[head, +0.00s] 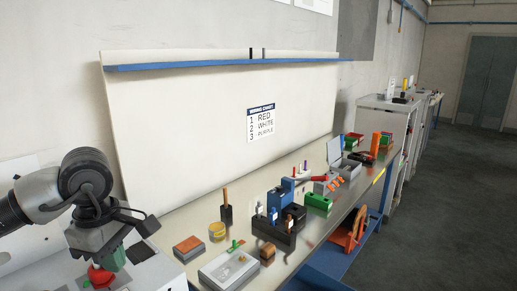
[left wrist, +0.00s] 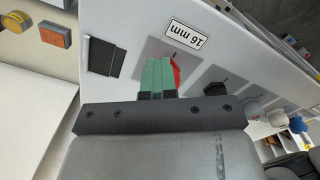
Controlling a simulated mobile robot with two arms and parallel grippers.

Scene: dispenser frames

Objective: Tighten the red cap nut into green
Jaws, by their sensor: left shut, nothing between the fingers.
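My left gripper (head: 113,261) is at the lower left of the head view, with its green fingers pointing down and shut with nothing between them. In the left wrist view the green fingers (left wrist: 158,76) stand together at the middle. A red rounded part (head: 99,278), which looks like the red cap nut, sits just below the fingertips in the head view. In the left wrist view a red edge (left wrist: 177,73) shows beside and behind the fingers, which hide most of it. I cannot tell whether they touch. No green mark for the nut is visible. My right gripper is not in view.
A bench (head: 215,245) with blocks, trays and tools extends right. A coloured-order sign (head: 261,121) hangs on the backboard.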

